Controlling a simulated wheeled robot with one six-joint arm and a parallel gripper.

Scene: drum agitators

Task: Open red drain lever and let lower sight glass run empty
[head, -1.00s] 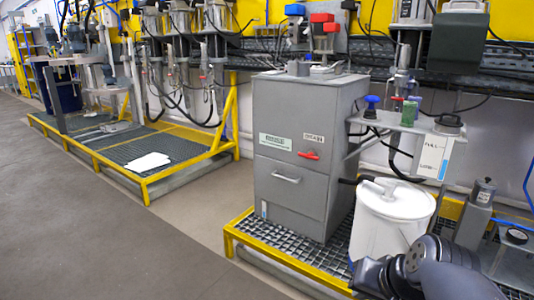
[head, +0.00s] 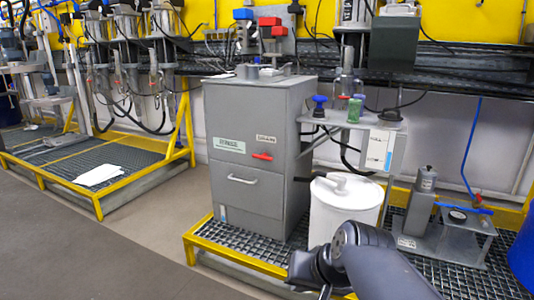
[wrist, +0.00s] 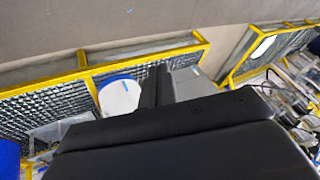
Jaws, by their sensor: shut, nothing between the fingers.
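A small red lever (head: 262,156) lies nearly level on the upper front of a grey cabinet (head: 250,205), right of a label. A white gauge panel (head: 378,149) with a blue side strip hangs right of the cabinet. My gripper (wrist: 158,85) is shut and empty in the wrist view, pointing over the floor and grating, apart from the lever. In the head view my arm covers the lower middle, and the fingertips are unclear.
A white lidded drum (head: 340,215) stands right of the cabinet, close to my arm. Both stand on yellow-edged grating (head: 240,240). A shelf with blue, red and green items (head: 353,115) juts out above the drum. Open grey floor (head: 110,250) lies to the front left.

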